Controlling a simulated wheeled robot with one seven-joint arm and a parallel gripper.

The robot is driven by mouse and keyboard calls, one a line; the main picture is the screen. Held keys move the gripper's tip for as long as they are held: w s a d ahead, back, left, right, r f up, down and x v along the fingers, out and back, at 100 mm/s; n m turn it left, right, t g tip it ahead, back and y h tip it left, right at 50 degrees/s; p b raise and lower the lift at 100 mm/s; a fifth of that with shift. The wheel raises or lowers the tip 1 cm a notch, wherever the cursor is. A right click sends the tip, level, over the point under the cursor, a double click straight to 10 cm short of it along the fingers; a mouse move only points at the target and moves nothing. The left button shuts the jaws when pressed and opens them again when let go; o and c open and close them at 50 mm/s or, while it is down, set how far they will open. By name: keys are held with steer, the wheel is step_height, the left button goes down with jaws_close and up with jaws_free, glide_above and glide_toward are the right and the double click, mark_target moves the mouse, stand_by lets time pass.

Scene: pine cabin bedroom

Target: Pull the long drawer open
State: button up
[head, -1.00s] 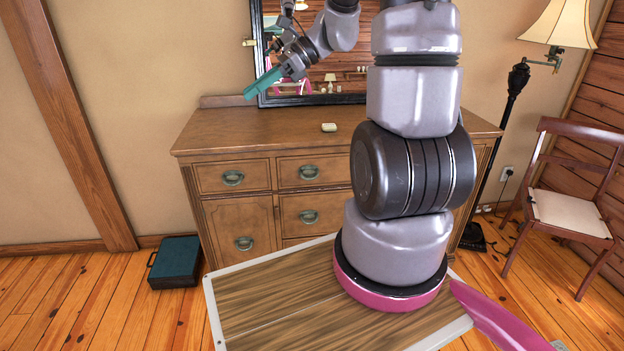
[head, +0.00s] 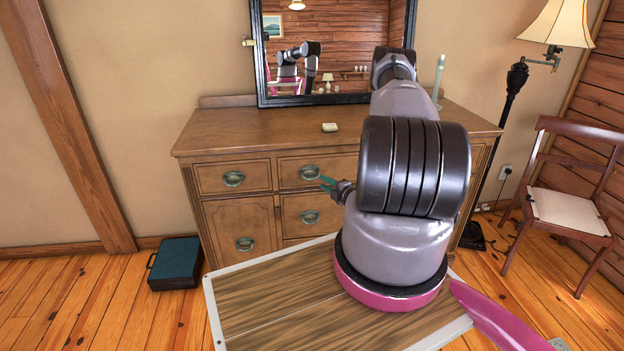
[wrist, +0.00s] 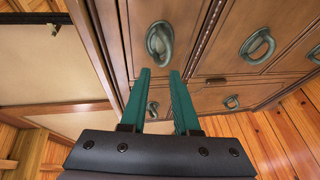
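The brown wooden dresser (head: 240,134) stands ahead with its drawers shut. A small drawer (head: 250,177) is at its upper left. An upper drawer (head: 292,185) and a lower drawer (head: 290,221) beside it run right behind my arm, so their full length is hidden and I cannot tell which is the long drawer. Each shows a greenish ring handle. My gripper (head: 327,183) is low in front of these drawers. In the wrist view my gripper (wrist: 160,72) is open, its teal fingers apart and empty, with a drawer handle (wrist: 160,42) beyond the tips.
A mirror (head: 262,75) and a small pale object (head: 329,127) are on the dresser top. A teal case (head: 175,264) lies on the floor at left. A floor lamp (head: 515,80) and a chair (head: 570,205) stand at right. Floor between case and dresser front is narrow.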

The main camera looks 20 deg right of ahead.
mark_target(313, 178)
steer(key=shift+m+h, duration=0.3)
steer(key=x, duration=0.7)
steer(key=f+x, duration=0.1)
steer(key=x, duration=0.2)
steer(key=shift+w+d, duration=0.15)
steer(key=shift+d, duration=0.05)
jaws_close()
stand_by(0.9)
